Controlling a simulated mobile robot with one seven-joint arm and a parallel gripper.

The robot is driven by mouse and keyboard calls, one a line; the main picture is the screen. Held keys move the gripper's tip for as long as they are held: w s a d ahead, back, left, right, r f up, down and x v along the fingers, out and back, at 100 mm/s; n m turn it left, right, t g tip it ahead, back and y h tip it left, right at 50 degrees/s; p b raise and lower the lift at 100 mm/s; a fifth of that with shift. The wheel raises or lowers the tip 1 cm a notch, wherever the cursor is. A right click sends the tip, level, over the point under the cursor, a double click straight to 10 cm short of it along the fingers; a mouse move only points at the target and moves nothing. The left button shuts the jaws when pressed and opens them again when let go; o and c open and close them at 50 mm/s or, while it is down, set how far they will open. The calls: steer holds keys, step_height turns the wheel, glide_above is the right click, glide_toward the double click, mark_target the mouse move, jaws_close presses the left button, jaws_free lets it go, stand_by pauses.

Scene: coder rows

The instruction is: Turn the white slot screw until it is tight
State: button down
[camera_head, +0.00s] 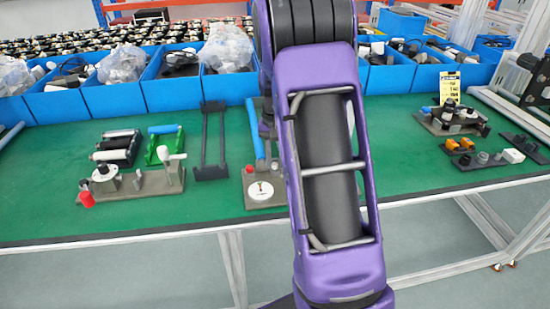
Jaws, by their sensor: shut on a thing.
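No white slot screw can be made out for certain. A white round disc (260,190) with a small mark at its middle lies flat on a grey-brown plate (249,205) on the green table, just left of my purple arm. A blue rod (256,135) stands out behind that plate, beside the arm, with dark grey parts close to it. My arm fills the middle of the view and hides the right part of the plate and whatever is behind it. My gripper is hidden, so I cannot see its fingers or what they hold.
Left on the green table (130,222) are a grey fixture (140,184), a red cap (87,199), a green holder (163,146) and a black frame (210,140). Another fixture (450,122) and orange blocks (458,144) lie right. Blue bins (85,103) line the back. The front left is clear.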

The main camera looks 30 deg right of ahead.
mark_target(275, 164)
steer(key=c, duration=0.7)
jaws_free()
step_height(275, 164, up, 18)
steer(key=p, duration=0.2)
steer(key=shift+f+p, duration=0.25)
steer(key=shift+p, duration=0.05)
